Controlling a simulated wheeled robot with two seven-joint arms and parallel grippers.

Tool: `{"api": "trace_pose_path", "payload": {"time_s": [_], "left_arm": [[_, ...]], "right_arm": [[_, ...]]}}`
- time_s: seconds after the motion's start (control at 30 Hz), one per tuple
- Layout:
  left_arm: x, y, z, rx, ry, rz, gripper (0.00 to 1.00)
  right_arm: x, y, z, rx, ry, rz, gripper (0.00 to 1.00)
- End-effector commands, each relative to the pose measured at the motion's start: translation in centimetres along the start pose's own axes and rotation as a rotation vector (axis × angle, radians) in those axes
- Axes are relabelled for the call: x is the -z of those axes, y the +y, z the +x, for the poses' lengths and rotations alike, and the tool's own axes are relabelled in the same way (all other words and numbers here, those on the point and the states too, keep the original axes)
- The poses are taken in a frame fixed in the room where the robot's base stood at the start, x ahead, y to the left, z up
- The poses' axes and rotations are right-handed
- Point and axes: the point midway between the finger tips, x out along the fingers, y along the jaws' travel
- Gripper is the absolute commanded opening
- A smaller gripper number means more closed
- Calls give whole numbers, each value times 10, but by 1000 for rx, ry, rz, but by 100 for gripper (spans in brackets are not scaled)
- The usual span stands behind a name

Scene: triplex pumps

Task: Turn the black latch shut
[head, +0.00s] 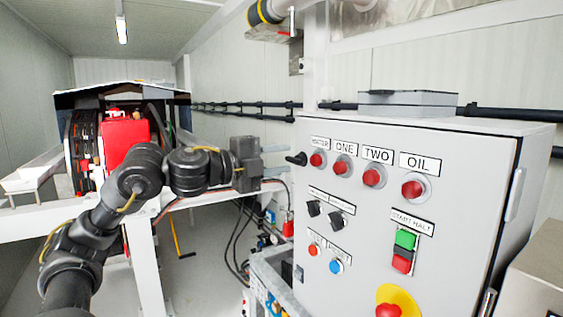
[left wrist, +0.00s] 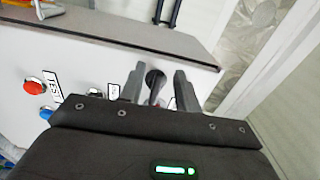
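The black latch (head: 297,158) is a small dark handle at the upper left edge of the grey control cabinet (head: 450,165). My left gripper (head: 272,163) comes in from the left and is close to the latch. In the left wrist view, the two fingers of my left gripper (left wrist: 160,88) stand apart. The dark latch (left wrist: 154,80) shows between them, with a gap on its right. I cannot tell whether either finger touches it. The latch's lower part is partly hidden by the gripper body. My right gripper is not in view.
The cabinet front has red lamps (head: 373,175), black selector knobs (head: 313,208), a green and red start/halt switch (head: 404,250) and a yellow-ringed emergency stop (head: 394,302). A white frame (head: 143,265) stands left, below my arm. A red machine (head: 122,142) is behind it.

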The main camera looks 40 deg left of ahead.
Motion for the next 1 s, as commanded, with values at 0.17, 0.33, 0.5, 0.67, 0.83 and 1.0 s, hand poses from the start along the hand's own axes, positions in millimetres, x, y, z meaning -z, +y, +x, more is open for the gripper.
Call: {"api": "trace_pose_path", "payload": {"time_s": [0.17,0.33,0.5,0.67,0.83,1.0], "left_arm": [[-2,9,-30,-1,-6,6,33],[-1,10,-60,0,-4,3,33],[-1,6,-84,2,-4,2,33],[0,3,-98,2,-2,0,33],[0,1,-102,0,-2,-1,33],[0,0,-101,0,-2,-1,33]], "right_arm": [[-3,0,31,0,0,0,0],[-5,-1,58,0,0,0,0],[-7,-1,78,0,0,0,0],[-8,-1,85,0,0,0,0],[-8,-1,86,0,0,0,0],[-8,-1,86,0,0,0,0]]}}
